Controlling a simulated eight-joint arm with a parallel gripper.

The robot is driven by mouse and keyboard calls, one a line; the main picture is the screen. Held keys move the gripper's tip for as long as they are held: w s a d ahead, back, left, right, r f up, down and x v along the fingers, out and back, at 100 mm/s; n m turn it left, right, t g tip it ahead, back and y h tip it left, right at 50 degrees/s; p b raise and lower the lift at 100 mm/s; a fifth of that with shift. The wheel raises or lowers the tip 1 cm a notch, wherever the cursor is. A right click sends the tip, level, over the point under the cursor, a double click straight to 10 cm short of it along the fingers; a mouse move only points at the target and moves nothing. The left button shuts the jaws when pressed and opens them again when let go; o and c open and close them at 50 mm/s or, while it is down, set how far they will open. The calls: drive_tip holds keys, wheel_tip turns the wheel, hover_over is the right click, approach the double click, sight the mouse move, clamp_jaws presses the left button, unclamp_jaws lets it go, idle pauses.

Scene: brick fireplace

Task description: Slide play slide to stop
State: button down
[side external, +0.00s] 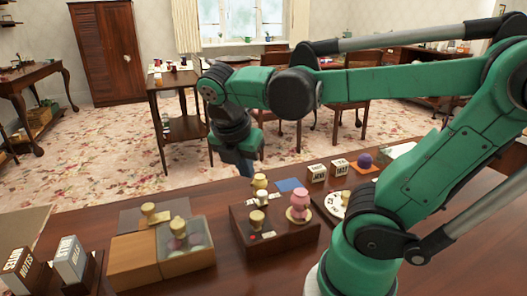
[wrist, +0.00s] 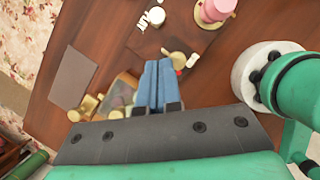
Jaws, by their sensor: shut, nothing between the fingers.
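A low dark brown box (side external: 290,238) stands on the table. It carries a cream knob (side external: 257,218) with a small red spot beside it, another cream knob (side external: 259,183) behind, and a pink knob (side external: 299,203) on the right. I cannot read which part is marked play or stop. In the wrist view the front cream knob (wrist: 175,58) lies just right of my fingertips, and the pink knob (wrist: 215,10) is at the top. My gripper (wrist: 158,65) is shut and empty, its blue fingers together.
A wooden box with a clear top (side external: 187,236) and cream knob stands left of the brown box. Lettered blocks (side external: 72,258) stand at the front left, and more blocks (side external: 318,173) behind right. A white dial (side external: 337,202) is on the right, near my arm. A grey mat (wrist: 73,78) lies left.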

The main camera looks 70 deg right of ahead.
drive_tip(key=shift+x, duration=5)
drive_tip(key=shift+s+d, duration=1)
drive_tip(key=shift+r, duration=0.1)
drive_tip(key=v, duration=0.9)
drive_tip(key=shift+a+r, duration=0.2)
drive_tip(key=shift+r, duration=0.15)
